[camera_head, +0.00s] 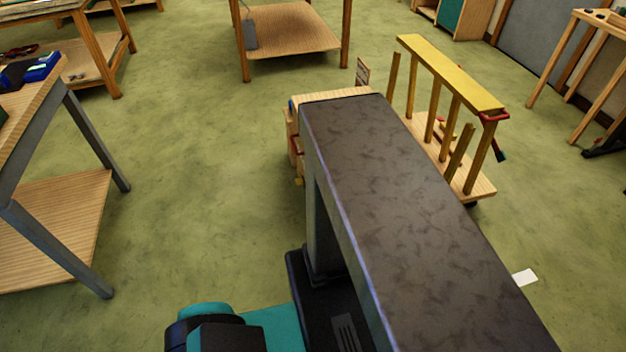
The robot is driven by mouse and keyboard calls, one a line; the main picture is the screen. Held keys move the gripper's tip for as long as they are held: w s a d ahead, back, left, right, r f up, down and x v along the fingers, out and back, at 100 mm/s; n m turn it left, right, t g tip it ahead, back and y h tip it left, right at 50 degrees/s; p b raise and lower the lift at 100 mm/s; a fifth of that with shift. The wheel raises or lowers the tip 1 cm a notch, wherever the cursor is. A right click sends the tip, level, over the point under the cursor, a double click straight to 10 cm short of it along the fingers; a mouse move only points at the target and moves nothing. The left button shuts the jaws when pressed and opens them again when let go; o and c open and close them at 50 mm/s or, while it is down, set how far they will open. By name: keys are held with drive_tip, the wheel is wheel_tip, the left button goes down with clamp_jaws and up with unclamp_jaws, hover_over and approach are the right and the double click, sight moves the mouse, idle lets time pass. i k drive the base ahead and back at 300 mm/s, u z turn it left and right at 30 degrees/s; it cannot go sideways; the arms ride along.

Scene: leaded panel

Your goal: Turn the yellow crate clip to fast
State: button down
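A wooden box-like thing (335,95), perhaps the crate, stands near the middle of the head view, mostly hidden behind a large dark beam. On its left side are a small blue part (291,104), a red part (297,146) and, lowest, a small yellow part (299,181). The yellow part may be the crate clip; it is too small to tell how it is turned. My gripper is not in view. Teal and black parts of my own body show at the bottom.
A wooden cart (482,185) with a yellow top rail (450,72) stands right of the box. A grey-legged table (60,215) is at the left, a wooden table (290,40) at the back. Green floor (205,150) left of the box is clear. A white piece (525,277) lies at right.

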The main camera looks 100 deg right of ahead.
sight(300, 181)
drive_tip(key=u, duration=1.05)
drive_tip(key=k, duration=0.1)
drive_tip(key=z, duration=2.45)
drive_tip(key=k, duration=0.25)
drive_tip(key=z, duration=2.15)
drive_tip(key=k, duration=0.65)
drive_tip(key=u, duration=0.25)
drive_tip(key=i, duration=0.4)
